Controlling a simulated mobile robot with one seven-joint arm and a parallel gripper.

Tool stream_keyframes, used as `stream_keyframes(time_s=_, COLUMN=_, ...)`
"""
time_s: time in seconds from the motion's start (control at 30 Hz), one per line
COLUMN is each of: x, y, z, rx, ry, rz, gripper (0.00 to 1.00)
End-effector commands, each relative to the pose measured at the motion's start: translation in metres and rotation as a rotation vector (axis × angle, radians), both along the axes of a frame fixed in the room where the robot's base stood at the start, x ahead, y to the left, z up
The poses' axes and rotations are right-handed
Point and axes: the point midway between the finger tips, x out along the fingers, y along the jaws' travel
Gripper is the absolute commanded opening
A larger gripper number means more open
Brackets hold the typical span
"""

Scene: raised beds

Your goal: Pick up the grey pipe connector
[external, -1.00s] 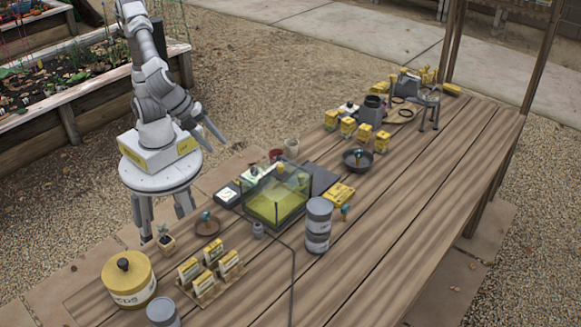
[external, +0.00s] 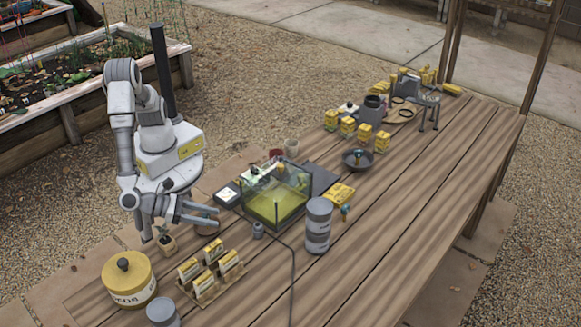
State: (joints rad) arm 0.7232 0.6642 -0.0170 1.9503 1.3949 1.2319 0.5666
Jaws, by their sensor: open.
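A small grey piece (external: 258,230), which looks like the pipe connector, stands on the wooden table at the near left corner of the glass tank (external: 275,195). It is too small to make out in detail. My gripper (external: 214,216) is open and empty, with its fingers pointing right toward the grey piece and a clear gap between them.
Seed packets in a tray (external: 208,296), a yellow tin (external: 129,280) and stacked grey cans (external: 318,225) stand nearby. A dark cable (external: 293,275) runs across the table.

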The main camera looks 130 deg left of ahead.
Motion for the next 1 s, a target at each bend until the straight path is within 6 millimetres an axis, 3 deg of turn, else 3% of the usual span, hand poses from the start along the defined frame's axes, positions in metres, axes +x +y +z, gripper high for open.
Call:
stream_keyframes(time_s=0.4, x=0.055, y=0.059, z=-0.036, rx=-0.003, ry=0.000, rz=0.005, gripper=0.48)
stream_keyframes(time_s=0.67, x=0.065, y=0.070, z=-0.042, rx=-0.004, ry=0.000, rz=0.003, gripper=0.48)
stream_keyframes(time_s=1.0, x=0.089, y=0.099, z=-0.067, rx=-0.003, ry=-0.001, rz=0.007, gripper=0.48)
